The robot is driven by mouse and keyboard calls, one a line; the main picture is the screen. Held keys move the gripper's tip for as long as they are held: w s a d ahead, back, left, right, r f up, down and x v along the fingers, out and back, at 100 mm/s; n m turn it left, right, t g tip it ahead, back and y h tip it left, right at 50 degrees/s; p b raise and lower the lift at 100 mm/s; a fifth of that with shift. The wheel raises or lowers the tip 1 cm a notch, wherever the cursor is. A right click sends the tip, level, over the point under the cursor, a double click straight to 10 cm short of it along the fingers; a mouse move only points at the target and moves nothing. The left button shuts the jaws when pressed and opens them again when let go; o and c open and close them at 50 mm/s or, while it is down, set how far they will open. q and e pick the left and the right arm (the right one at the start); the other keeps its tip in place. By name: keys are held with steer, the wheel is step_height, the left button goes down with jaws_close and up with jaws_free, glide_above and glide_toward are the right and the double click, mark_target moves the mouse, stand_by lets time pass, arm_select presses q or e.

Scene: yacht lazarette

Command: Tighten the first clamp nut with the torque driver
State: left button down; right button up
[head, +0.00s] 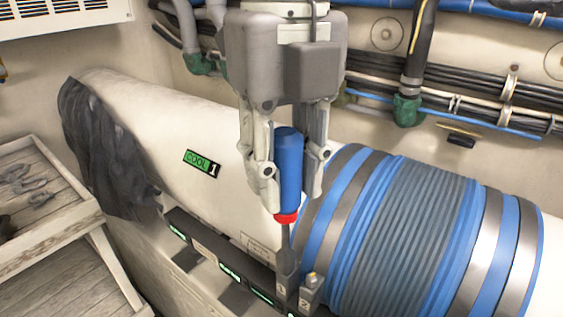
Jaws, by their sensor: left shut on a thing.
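The torque driver (289,172) has a blue handle, a red collar and a grey shaft. My left gripper (290,190) comes down from above and is shut on the blue handle, holding the driver upright. The shaft tip reaches down to the small grey housing marked 1 (285,283); that housing hides the tip, so I cannot tell whether it sits on a nut. A second housing marked 2 (309,292) stands beside it, with a small brass-coloured nut (312,277) on top. Metal clamp bands (328,195) circle the blue-and-grey ribbed hose (405,225). My right gripper is out of view.
A white pipe (150,120) labelled COOL 1 runs behind the driver, with dark cloth (100,150) draped over its left end. A wooden shelf (30,235) stands at the left. Cables and blue pipes (470,125) line the back wall.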

arm_select(q)
steer(key=shift+s+m, duration=0.15)
steer(key=shift+m, duration=0.25)
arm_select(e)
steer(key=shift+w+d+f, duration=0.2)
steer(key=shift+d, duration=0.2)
